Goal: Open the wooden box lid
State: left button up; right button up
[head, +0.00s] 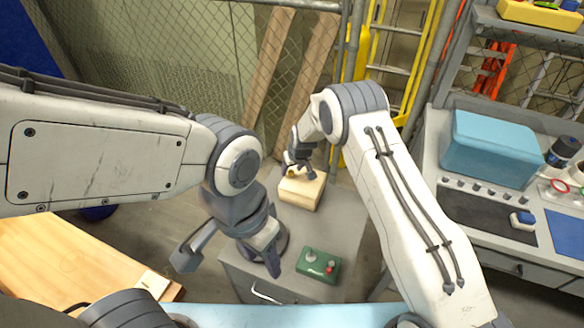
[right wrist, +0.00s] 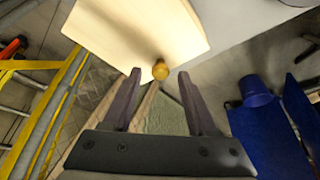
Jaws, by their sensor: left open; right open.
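The small pale wooden box (head: 301,193) stands on the grey cabinet top, and its lid looks shut. In the right wrist view, the pale wood face (right wrist: 130,28) fills the upper left, with a round yellow-brown knob (right wrist: 160,71) at its edge. My right gripper (head: 299,172) is at the box's far upper side and partly covers it. In its wrist view, the right gripper (right wrist: 160,76) is open, with one finger on each side of the knob and a gap to both. My left gripper (head: 228,265) is open and empty, left of the box and nearer to me.
A green control box (head: 318,265) with a lever and red button sits on the cabinet top (head: 345,220) in front of the wooden box. A workbench with a light blue case (head: 492,148) stands at the right. A wooden surface (head: 60,260) lies lower left. Chain-link fence stands behind.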

jog(key=shift+f, duration=0.2)
grip_shut()
jog(key=shift+w, duration=0.1)
dwell(1.3)
